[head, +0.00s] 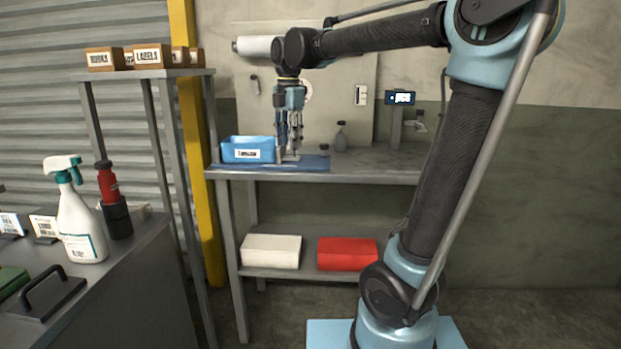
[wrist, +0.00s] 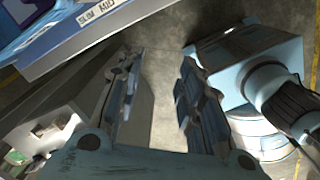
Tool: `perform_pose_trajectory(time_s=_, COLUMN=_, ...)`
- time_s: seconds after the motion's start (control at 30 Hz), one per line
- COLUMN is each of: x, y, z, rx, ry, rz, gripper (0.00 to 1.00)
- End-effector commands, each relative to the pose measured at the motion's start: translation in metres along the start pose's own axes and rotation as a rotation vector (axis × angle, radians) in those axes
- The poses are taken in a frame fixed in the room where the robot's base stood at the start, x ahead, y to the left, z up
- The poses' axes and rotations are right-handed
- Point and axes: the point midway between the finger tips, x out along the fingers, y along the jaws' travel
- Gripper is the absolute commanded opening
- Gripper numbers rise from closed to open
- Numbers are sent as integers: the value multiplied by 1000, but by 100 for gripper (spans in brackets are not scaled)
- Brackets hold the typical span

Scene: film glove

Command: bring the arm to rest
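My gripper (head: 289,150) hangs pointing down over the bench at the back, just right of a blue bin (head: 247,149) with a white label. In the head view its fingertips are close above a blue mat (head: 310,164); I cannot tell if they touch anything. In the wrist view the two fingers (wrist: 155,95) stand apart with bare floor showing between them. Nothing is held between them. A blue edge with a label reading "SLIM MID" (wrist: 100,12) shows at the top left of the wrist view.
A grey bottle (head: 341,137) stands right of the mat. The shelf below holds a white box (head: 271,251) and a red box (head: 347,253). A yellow post (head: 197,140) and a rack with label boxes stand left. A spray bottle (head: 78,220) is on the near-left bench.

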Motion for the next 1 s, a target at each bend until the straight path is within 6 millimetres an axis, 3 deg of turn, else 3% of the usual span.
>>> perform_pose_trajectory(time_s=0.03, x=8, y=-19, z=9, rx=98, ry=-3, rz=6, gripper=35)
perform_pose_trajectory(time_s=0.2, x=35, y=-78, z=29, rx=457, ry=-10, rz=29, gripper=35)
perform_pose_trajectory(time_s=0.43, x=80, y=-154, z=44, rx=943, ry=-12, rz=64, gripper=35)
perform_pose_trajectory(time_s=0.8, x=171, y=-264, z=39, rx=1718, ry=3, rz=133, gripper=35)
perform_pose_trajectory(time_s=1.0, x=223, y=-310, z=28, rx=2101, ry=22, rz=173, gripper=35)
